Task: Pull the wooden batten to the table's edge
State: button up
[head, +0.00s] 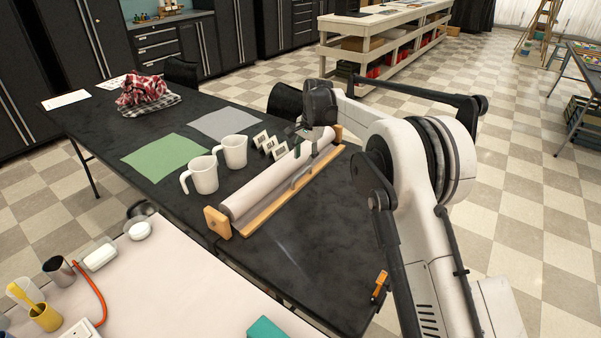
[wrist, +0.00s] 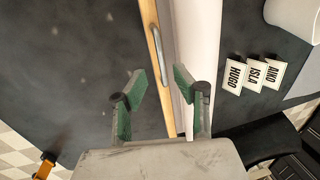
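The wooden batten (head: 265,219) is a long pale strip along the front of a white roll on the dark table (head: 300,255). It carries a metal bar handle (head: 304,174). In the wrist view the batten (wrist: 153,40) and handle (wrist: 158,55) run up the picture just beyond my fingers. My gripper (wrist: 160,80) is open and empty, its green-padded fingers apart on either side of the batten's line. In the head view my gripper (head: 304,133) is over the far end of the roll, and its fingertips are partly hidden. I cannot tell its height above the batten.
The white roll (head: 275,184) lies between wooden end pieces. Name cards (head: 268,145) and two white mugs (head: 203,175) stand behind it. An orange-handled tool (head: 380,285) lies near the table's right edge. The dark tabletop in front of the batten is clear.

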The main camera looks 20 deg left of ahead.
aim_at(300, 174)
jog(key=f, duration=0.2)
jog(key=a+f, duration=0.1)
jog(key=f, duration=0.4)
jog(key=shift+w+a+f, duration=0.15)
jog(key=shift+w+a, duration=0.05)
jog(key=shift+w, duration=0.05)
grip_shut()
